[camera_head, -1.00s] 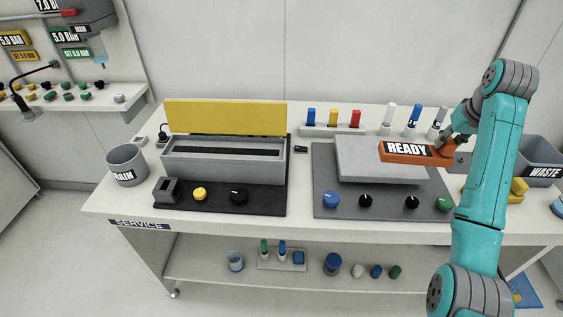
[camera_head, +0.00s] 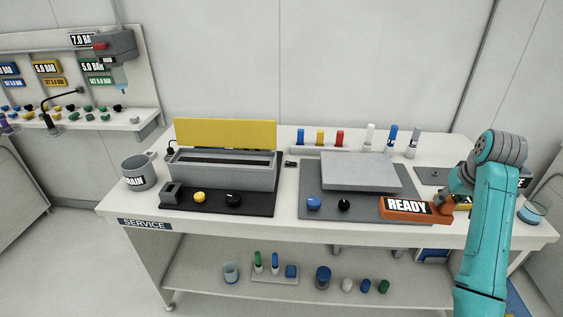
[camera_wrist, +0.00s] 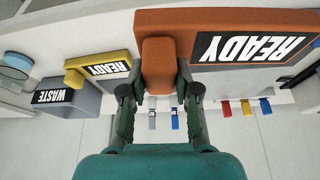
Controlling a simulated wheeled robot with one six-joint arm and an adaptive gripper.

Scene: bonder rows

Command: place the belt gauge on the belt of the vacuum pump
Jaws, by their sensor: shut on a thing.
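My gripper (camera_head: 446,205) is shut on the handle of an orange block labelled READY (camera_head: 404,208), at the right front of the bench. In the wrist view, both fingers (camera_wrist: 159,90) close around the orange handle, and the block (camera_wrist: 165,20) extends right. It appears to overlap the dark mat's front right corner; its height is unclear. A grey box (camera_head: 222,176) with a raised yellow lid (camera_head: 226,133) and a dark strip inside stands left on a black base. I cannot tell which thing is the belt gauge, or whether this box is the vacuum pump.
A grey plate (camera_head: 358,171) lies on the dark mat (camera_head: 311,182) with knobs. Several coloured sticks stand behind it. A DRAIN cup (camera_head: 138,174) stands far left. Bare bench separates box and mat.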

